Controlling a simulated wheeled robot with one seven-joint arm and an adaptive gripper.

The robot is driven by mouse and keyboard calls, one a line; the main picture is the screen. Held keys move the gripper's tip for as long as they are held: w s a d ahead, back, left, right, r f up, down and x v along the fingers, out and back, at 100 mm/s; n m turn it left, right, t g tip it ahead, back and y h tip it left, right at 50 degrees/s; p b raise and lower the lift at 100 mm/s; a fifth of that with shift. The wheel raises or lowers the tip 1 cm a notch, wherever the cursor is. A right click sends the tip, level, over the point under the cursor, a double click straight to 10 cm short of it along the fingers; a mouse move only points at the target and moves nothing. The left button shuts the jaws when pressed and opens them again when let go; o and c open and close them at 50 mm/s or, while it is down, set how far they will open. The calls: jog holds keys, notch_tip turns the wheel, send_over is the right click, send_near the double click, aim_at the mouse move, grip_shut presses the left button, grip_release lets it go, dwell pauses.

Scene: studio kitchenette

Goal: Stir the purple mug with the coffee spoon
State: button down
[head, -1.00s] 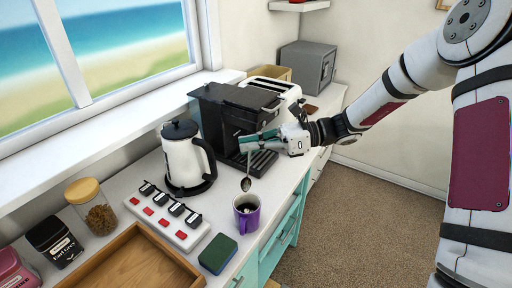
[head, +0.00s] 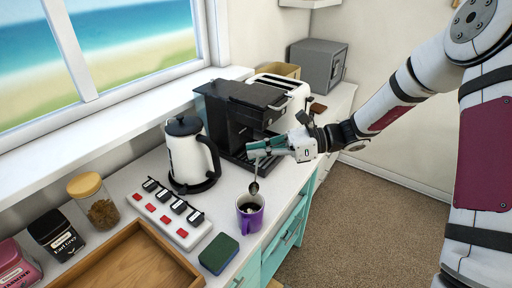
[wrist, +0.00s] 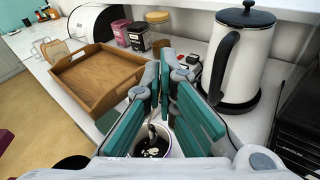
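The purple mug (head: 249,224) stands upright near the counter's front edge and holds dark liquid with pale bits on top. The coffee spoon (head: 254,184) hangs from my gripper (head: 252,149), bowl down, just above the mug's opening. My gripper is shut on the upper end of the spoon's handle. In the wrist view my green-padded fingers (wrist: 160,82) close together at their tips, with the spoon (wrist: 152,133) below them over the dark drink. The fingers hide part of the mug in that view.
A white kettle (head: 187,158) and black coffee machine (head: 232,115) stand behind the mug. A switch strip (head: 165,215), a green sponge (head: 218,254) and a wooden tray (head: 140,265) lie to the left. The counter edge is close to the mug.

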aim_at(254, 184)
jog(key=shift+s+a+f+b, duration=0.15)
jog(key=shift+s+f+b, duration=0.1)
jog(key=shift+f, duration=1.35)
jog(key=shift+s+a+f+b, duration=0.2)
jog(key=shift+f, duration=1.45)
jog(key=shift+s+a+f+b, duration=0.15)
jog(key=shift+s+f+b, duration=0.1)
jog(key=shift+f, duration=1.35)
jog(key=shift+s+a, duration=0.15)
